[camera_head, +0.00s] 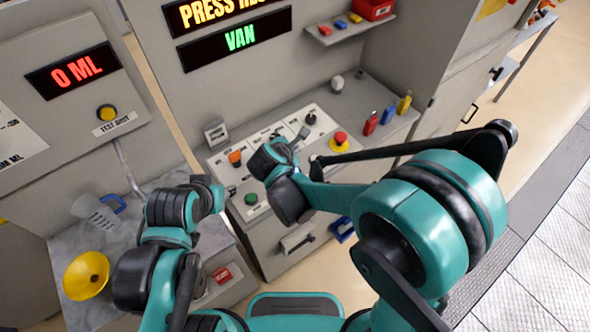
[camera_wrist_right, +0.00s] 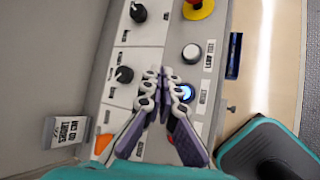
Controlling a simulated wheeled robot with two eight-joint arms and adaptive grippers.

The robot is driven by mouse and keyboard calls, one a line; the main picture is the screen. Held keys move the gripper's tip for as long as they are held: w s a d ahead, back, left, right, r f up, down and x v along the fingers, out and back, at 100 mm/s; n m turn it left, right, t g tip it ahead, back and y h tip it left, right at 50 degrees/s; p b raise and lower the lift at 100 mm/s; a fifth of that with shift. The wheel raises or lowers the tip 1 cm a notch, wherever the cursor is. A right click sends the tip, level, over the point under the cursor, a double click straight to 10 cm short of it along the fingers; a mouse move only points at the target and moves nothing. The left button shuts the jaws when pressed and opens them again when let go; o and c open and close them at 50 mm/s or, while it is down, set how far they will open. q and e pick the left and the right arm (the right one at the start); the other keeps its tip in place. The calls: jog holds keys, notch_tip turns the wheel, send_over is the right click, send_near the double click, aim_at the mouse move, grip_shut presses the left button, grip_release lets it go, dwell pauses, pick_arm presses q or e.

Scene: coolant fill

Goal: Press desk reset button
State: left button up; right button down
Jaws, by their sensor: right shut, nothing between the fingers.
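The desk panel (camera_head: 287,125) carries several buttons and knobs. A blue lit button (camera_wrist_right: 186,93), with a label partly reading like "RESET", shows in the right wrist view, partly covered by a finger. My right gripper (camera_wrist_right: 167,75) is shut and empty, its fingertips over the panel just beside that button in the picture; I cannot tell whether they touch anything. In the head view my right gripper (camera_head: 300,138) is small above the panel, and the wrist hides part of it. My left gripper (camera_head: 205,181) is at the left, its fingers not clear.
A white button (camera_wrist_right: 191,54) and a red mushroom button (camera_head: 340,140) on yellow are close by. Black knobs (camera_wrist_right: 124,74) and an orange knob (camera_head: 235,157) stand up from the panel. A display (camera_head: 233,40) reads "VAN". A yellow funnel (camera_head: 86,276) stands at lower left.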

jog(key=shift+f, duration=0.15)
notch_tip(320, 180, down, 8)
jog(key=b, duration=0.6)
jog(key=shift+f+b, duration=0.3)
jog(key=shift+b, duration=0.25)
dwell(0.7)
jog(key=shift+f+b, duration=0.4)
jog(key=shift+b, duration=0.05)
jog(key=shift+f+b, duration=0.5)
dwell(0.5)
jog(key=shift+r, duration=0.1)
jog(key=shift+r+p, duration=0.7)
jog(key=shift+r, duration=0.15)
jog(key=shift+r, duration=0.1)
